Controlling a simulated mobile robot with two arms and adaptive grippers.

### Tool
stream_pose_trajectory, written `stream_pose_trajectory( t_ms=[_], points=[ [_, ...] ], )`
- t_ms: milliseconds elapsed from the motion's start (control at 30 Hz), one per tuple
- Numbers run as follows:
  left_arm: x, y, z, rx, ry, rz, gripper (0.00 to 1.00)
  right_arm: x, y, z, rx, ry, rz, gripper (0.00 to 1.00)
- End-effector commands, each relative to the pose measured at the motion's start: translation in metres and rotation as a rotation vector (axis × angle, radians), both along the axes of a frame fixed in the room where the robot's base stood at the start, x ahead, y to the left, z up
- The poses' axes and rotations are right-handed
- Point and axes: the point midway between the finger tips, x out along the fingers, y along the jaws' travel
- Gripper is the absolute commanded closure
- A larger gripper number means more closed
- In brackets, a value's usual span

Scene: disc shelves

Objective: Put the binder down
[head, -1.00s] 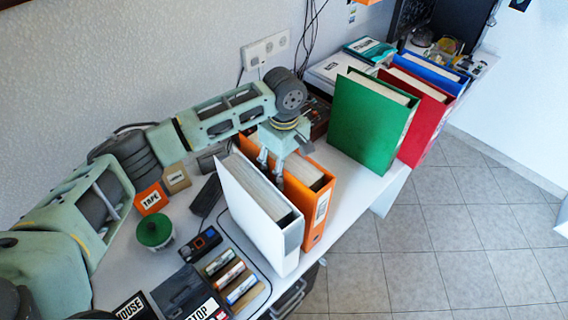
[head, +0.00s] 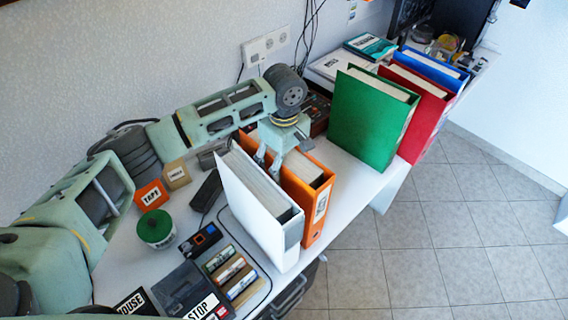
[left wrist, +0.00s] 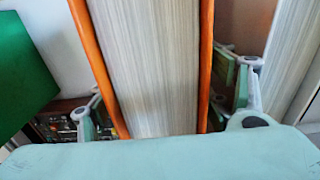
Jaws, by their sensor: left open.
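An orange binder (head: 309,182) stands upright on the white desk (head: 340,190), beside a white binder (head: 262,205) on its left. My left gripper (head: 282,160) is over the rear part of the orange binder. In the left wrist view the orange binder (left wrist: 155,70) stands between the two open fingers, one on each side, with visible gaps. One finger is in the space between the orange and white binders. The far finger is mostly hidden in the head view. My right gripper is not in view.
A green binder (head: 370,118), a red binder (head: 425,110) and a blue binder (head: 430,68) stand to the right. A green-lidded jar (head: 156,229), an orange tape box (head: 151,195) and a small device (head: 200,240) lie left. Desk is clear between the orange and green binders.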

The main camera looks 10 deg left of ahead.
Motion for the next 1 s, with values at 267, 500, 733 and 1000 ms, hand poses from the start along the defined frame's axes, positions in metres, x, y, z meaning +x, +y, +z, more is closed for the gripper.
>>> stream_pose_trajectory(
  t_ms=[267,500,733,1000],
  points=[
    [0.002,-0.001,0.046,-0.003,-0.006,-0.002,0.27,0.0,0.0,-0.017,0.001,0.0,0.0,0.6],
    [0.001,-0.001,0.094,-0.002,-0.005,0.0,0.27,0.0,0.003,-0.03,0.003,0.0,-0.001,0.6],
    [0.001,0.0,0.117,-0.001,-0.001,0.001,0.27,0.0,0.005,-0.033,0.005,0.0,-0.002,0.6],
    [0.0,0.0,0.12,0.0,0.0,0.001,0.27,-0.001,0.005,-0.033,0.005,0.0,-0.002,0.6]
  ],
)
